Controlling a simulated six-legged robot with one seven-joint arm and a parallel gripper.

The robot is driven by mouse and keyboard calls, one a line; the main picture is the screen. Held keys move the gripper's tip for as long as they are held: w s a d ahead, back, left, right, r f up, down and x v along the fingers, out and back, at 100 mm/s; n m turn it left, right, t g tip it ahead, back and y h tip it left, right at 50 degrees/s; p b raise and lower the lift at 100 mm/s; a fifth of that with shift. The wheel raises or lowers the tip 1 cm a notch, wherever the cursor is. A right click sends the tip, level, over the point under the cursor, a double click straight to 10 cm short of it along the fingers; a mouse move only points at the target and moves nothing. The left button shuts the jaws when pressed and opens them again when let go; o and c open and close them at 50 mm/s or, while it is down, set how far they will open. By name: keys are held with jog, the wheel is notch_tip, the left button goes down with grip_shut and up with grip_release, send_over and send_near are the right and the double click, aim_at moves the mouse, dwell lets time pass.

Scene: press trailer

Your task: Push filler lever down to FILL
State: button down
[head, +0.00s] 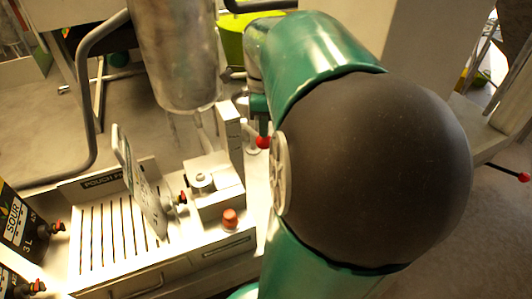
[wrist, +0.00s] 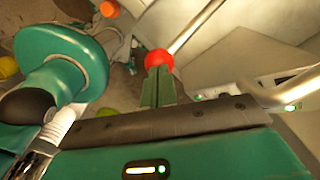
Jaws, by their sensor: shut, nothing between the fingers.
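The lever's red ball knob (wrist: 159,60) is at the end of a pale metal rod (wrist: 195,28) in the wrist view. My gripper (wrist: 158,82) is shut, with its green fingers right at the knob and nothing between them. I cannot tell whether they touch it. In the head view the red knob (head: 263,142) shows small beside the filler's upright post, left of my dark arm joint. My gripper (head: 259,108) is just above it there, partly hidden by my arm. No FILL marking is readable.
The filler has a slatted tray (head: 88,228), an upright plate (head: 146,195) and a red button (head: 230,216). A metal tank (head: 178,50) hangs above. Another red-knobbed rod (head: 524,177) sticks out at right. A bent metal bar (wrist: 275,95) lies right of my gripper.

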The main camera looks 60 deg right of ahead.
jog(key=shift+s+a+f, duration=0.1)
jog(key=shift+s+f, duration=0.05)
jog(key=shift+f, duration=0.55)
jog(key=shift+s+a+f, duration=0.1)
jog(key=shift+s+f, duration=0.1)
jog(key=shift+f, duration=0.45)
jog(key=shift+s+a+f, duration=0.1)
jog(key=shift+s+f, duration=0.05)
jog(key=shift+f, duration=1.5)
jog(key=shift+r, duration=0.1)
jog(key=shift+r, duration=4.95)
